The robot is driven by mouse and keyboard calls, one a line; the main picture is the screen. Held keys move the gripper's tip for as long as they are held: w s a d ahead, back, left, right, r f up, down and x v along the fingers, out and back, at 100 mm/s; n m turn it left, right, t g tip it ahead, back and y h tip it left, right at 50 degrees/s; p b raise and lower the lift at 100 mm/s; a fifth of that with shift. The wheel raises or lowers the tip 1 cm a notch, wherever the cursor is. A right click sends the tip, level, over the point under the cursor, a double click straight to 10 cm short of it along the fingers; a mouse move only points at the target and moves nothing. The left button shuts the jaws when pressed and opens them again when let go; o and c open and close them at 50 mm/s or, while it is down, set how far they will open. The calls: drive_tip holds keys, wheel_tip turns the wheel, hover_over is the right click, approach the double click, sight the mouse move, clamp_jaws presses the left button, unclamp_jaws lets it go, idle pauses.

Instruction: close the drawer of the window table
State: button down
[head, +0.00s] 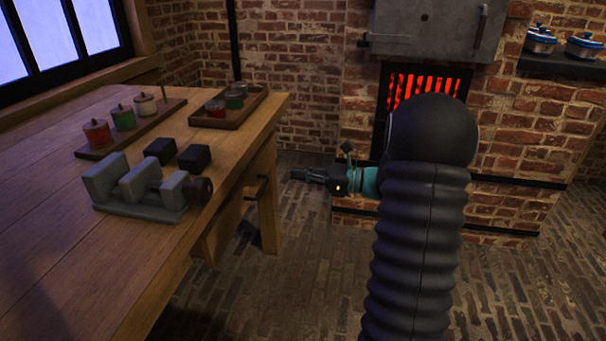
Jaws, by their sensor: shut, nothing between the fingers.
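The window table (60,225) is a wooden table at the left, under the window. Its drawer (232,205) shows below the right edge of the tabletop, as a wooden front with a dark handle (257,188). The tabletop hides much of the drawer, and I cannot tell how far out it stands. My gripper (297,174) is shut and empty. It points left toward the table, to the right of the drawer handle in the picture, with a visible gap between them.
On the table are a grey vise (135,190), two black blocks (194,157) and two trays of jars (133,128), (236,103). A brick stove (425,75) with a glowing grate stands behind my arm. Brick floor (290,270) lies open between the table and my arm.

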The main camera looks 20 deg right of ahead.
sight(252, 168)
drive_tip(key=x, duration=1)
drive_tip(key=shift+w+a+p, duration=0.1)
drive_tip(key=shift+a+p, duration=0.1)
drive_tip(key=shift+p, duration=0.1)
drive_tip(key=shift+w, duration=0.1)
